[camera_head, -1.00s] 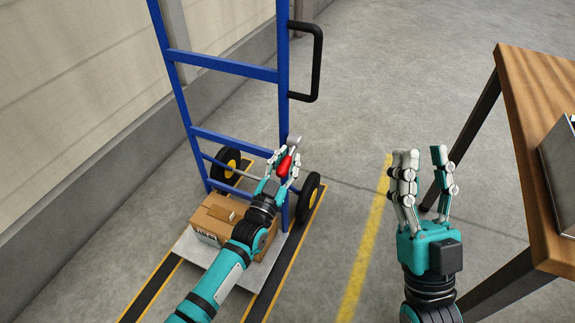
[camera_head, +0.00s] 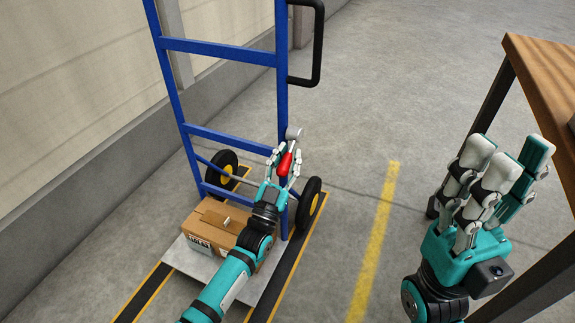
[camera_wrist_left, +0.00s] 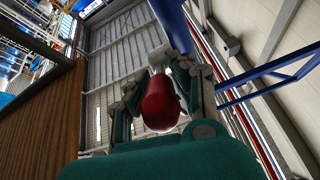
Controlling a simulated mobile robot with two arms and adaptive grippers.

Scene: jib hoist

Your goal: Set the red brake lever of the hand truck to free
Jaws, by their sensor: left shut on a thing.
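The blue hand truck (camera_head: 228,52) stands upright by the wall, with two black wheels with yellow hubs. Its red brake lever (camera_head: 284,165) is beside the right upright, low down near the right wheel, and has a grey end above the red part. My left gripper (camera_head: 284,160) is shut on the red lever. The left wrist view shows the red grip (camera_wrist_left: 160,103) between the fingers. My right gripper (camera_head: 500,165) is raised at the right, apart from the truck, with its fingers spread and nothing seen between them.
A cardboard box (camera_head: 218,226) rests on the truck's grey toe plate (camera_head: 262,290). A wooden-topped table (camera_head: 545,75) with dark legs stands at the right, close to my right gripper. Yellow and black floor strips run under the truck. The floor between truck and table is clear.

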